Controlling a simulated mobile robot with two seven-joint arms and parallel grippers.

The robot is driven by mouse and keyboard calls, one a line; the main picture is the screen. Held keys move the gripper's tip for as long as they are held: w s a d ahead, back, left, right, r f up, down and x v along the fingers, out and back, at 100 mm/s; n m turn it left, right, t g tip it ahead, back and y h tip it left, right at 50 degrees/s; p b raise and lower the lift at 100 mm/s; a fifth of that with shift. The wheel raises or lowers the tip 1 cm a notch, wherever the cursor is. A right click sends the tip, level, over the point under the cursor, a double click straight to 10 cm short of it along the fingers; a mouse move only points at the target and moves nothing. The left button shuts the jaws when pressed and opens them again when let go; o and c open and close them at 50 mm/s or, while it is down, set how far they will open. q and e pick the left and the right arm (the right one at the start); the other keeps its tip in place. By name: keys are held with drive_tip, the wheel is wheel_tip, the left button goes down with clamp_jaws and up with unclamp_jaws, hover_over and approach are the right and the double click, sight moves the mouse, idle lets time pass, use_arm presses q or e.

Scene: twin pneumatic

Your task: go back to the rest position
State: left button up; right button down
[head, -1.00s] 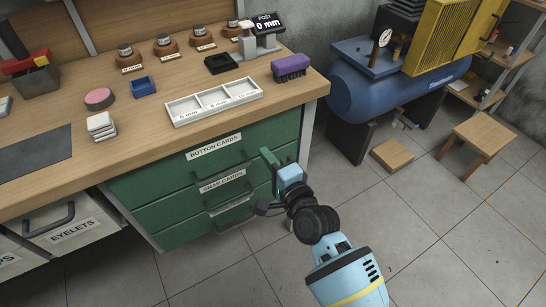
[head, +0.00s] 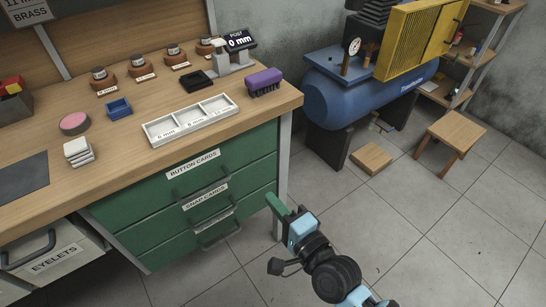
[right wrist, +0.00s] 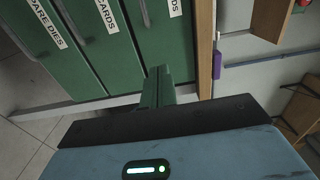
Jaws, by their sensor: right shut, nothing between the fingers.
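My right gripper (head: 278,207) is in the head view, in front of the right end of the green drawer unit. Its green fingers are shut with nothing between them. It is in the air, below the tabletop's height in the picture. In the right wrist view the shut fingers (right wrist: 157,88) point toward the green drawer fronts (right wrist: 90,50). I cannot tell the exact gap to them. My left gripper does not show in any view.
The wooden workbench (head: 235,118) carries a white three-part tray (head: 190,122), a purple brush (head: 264,82) and a post gauge (head: 238,42). A blue compressor (head: 345,95), a stool (head: 455,135) and a flat box (head: 371,158) stand right. Floor at the lower right is clear.

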drive_tip(key=shift+f, duration=0.1)
